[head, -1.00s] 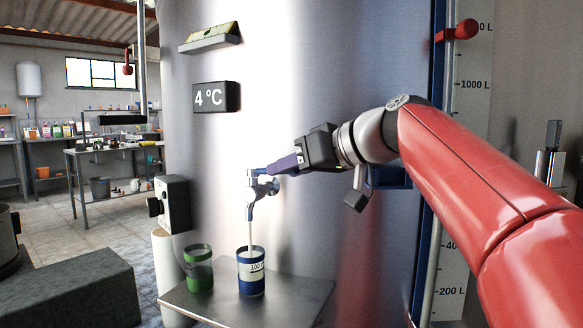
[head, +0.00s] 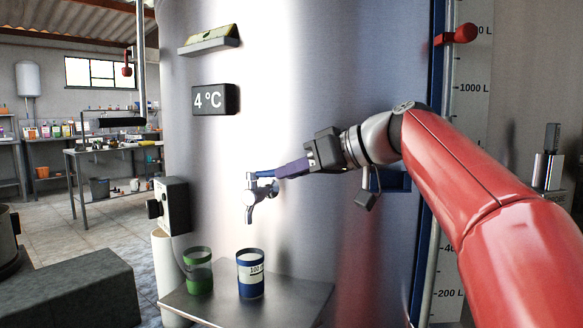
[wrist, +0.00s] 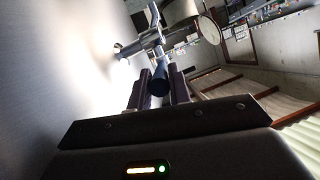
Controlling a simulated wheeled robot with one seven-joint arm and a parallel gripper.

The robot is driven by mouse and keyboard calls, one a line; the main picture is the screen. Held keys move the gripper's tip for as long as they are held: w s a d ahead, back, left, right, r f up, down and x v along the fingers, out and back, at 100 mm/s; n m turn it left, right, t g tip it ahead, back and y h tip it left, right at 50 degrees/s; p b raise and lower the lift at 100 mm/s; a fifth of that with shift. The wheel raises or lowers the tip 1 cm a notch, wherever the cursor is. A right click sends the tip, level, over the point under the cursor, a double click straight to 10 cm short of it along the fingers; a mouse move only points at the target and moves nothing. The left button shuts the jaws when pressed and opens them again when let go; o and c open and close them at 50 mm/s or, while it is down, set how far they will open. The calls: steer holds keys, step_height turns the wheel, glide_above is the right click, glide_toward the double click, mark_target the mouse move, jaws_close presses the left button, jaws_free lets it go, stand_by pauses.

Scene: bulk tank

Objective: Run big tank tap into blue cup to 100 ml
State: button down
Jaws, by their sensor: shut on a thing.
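The big steel tank (head: 330,70) fills the middle of the head view. Its tap (head: 257,196) sticks out at the lower front, with a blue lever (head: 263,173) on top. My gripper (head: 279,172) is shut on that lever from the right. In the wrist view the blue lever end (wrist: 160,82) sits between the two dark fingers (wrist: 160,90). The blue cup (head: 250,287) stands upright below the spout, with a white label reading 100. No stream shows under the spout. The exact liquid level in the cup is hard to tell.
A green cup (head: 199,284) stands left of the blue cup on the metal shelf (head: 290,295). A grey box (head: 172,205) sits left of the tap. A 4 °C display (head: 216,98) is above. A litre scale (head: 468,130) runs at the right.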

steer(key=shift+w+d+n+g+y+p, duration=0.3)
steer(key=shift+w+n+g, duration=0.2)
steer(key=shift+n+g, duration=0.3)
steer(key=c, duration=1.3)
jaws_free()
steer(key=v, duration=0.7)
steer(key=shift+d, duration=0.35)
steer(key=shift+s+r, duration=0.1)
